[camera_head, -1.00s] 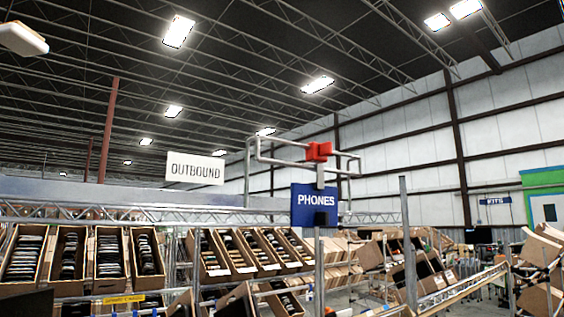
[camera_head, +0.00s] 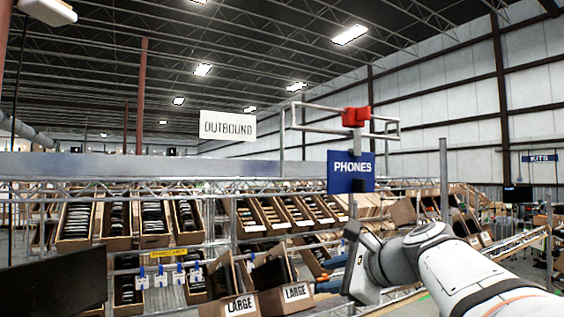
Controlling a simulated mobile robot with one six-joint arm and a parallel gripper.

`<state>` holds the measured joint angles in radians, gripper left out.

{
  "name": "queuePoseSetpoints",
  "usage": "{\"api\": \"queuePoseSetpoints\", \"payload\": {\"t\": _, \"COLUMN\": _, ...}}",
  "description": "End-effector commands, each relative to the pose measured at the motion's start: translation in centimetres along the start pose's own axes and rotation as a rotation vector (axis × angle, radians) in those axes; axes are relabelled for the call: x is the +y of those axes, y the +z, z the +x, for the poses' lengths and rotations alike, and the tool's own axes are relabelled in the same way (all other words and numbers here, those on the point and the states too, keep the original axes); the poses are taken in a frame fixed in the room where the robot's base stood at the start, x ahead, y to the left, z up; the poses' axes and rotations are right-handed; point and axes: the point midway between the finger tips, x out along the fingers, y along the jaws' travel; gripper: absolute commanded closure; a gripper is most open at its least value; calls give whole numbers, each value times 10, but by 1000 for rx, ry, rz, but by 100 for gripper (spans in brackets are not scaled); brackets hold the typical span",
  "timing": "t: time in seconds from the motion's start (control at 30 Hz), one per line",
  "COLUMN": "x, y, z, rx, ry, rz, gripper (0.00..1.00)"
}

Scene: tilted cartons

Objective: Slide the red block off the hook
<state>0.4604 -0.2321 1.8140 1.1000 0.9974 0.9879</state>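The red block (camera_head: 355,117) sits high up on a pale metal rod frame (camera_head: 310,129), just right of the picture's middle. A blue PHONES sign (camera_head: 350,172) hangs just below the block. My white arm reaches in from the lower right, below and right of the sign and apart from the block. No gripper fingers show.
Racks of tilted cartons (camera_head: 152,222) fill the lower left and middle. A white OUTBOUND sign (camera_head: 227,126) hangs left of the frame. A grey post (camera_head: 444,180) stands right of the block. A dark panel (camera_head: 55,278) fills the lower left corner. Open air surrounds the block.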

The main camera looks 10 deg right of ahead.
Motion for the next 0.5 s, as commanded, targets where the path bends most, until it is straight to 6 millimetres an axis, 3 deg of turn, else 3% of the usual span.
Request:
{"api": "queuePoseSetpoints", "payload": {"t": 0.03, "x": -51, "y": 11, "z": -20, "rx": -56, "ry": -103, "rz": 136, "gripper": 65}}
{"api": "queuePoseSetpoints", "payload": {"t": 0.1, "x": -109, "y": 27, "z": -50, "rx": -168, "ry": -224, "rz": 321, "gripper": 65}}
{"api": "queuePoseSetpoints", "payload": {"t": 0.2, "x": -176, "y": 46, "z": -96, "rx": -340, "ry": -350, "rz": 528, "gripper": 65}}
{"api": "queuePoseSetpoints", "payload": {"t": 0.33, "x": -229, "y": 66, "z": -148, "rx": -534, "ry": -432, "rz": 695, "gripper": 65}}
{"api": "queuePoseSetpoints", "payload": {"t": 0.5, "x": -258, "y": 78, "z": -181, "rx": -667, "ry": -461, "rz": 787, "gripper": 65}}
